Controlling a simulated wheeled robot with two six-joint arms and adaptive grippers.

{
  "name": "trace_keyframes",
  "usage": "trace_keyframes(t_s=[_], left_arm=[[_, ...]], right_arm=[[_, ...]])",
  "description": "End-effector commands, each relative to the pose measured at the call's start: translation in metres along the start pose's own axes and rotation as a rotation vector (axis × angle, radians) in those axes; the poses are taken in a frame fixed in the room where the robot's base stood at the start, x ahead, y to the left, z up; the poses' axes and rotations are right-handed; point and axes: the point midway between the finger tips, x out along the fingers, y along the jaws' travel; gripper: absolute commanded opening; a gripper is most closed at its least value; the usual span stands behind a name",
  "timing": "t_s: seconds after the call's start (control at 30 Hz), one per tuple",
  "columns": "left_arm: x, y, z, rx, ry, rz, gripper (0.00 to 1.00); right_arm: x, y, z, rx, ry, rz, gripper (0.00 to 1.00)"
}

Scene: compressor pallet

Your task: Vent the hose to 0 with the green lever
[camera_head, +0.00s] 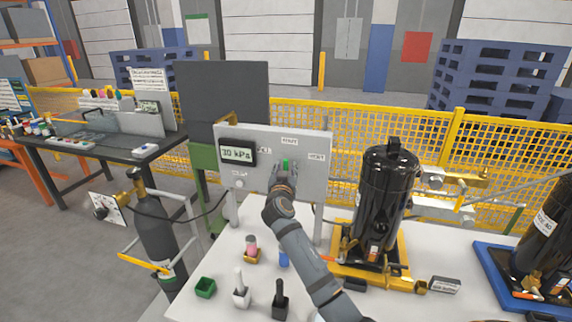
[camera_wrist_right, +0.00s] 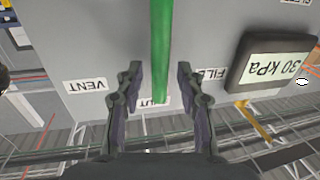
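The green lever (camera_head: 285,163) is on the grey panel (camera_head: 318,181) and points up toward the middle label, SHUT. The VENT label (camera_head: 316,156) is to its right and the FILL label to its left. The gauge (camera_head: 236,152) reads 30 kPa. My right gripper (camera_head: 284,167) is at the lever. In the wrist view, which is upside down, the lever (camera_wrist_right: 161,45) passes between the fingers of my right gripper (camera_wrist_right: 158,80), with a gap on each side. The VENT label (camera_wrist_right: 86,85) is at left there and the gauge (camera_wrist_right: 270,62) at right. My left gripper is not in view.
A black compressor (camera_head: 385,200) stands on a yellow base right of the panel. A grey cylinder (camera_head: 155,230) with a hose is at left. Small cups and tools stand on the white table (camera_head: 225,308) below the panel. A yellow mesh fence runs behind.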

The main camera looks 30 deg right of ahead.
Motion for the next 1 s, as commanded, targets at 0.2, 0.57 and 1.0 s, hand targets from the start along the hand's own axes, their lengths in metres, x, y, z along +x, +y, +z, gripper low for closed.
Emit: trace_keyframes(t_s=[0.2, 0.57, 1.0], left_arm=[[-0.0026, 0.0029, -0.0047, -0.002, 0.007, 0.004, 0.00], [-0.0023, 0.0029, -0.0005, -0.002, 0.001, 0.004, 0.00], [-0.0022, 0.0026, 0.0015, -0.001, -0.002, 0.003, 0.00]], right_arm=[[0.0105, 0.0007, 0.0005, -0.001, -0.001, 0.001, 0.38], [0.0100, 0.0005, 0.0005, 0.000, -0.001, 0.001, 0.12], [0.0098, 0.0004, 0.0009, 0.000, -0.001, 0.001, 0.00]])
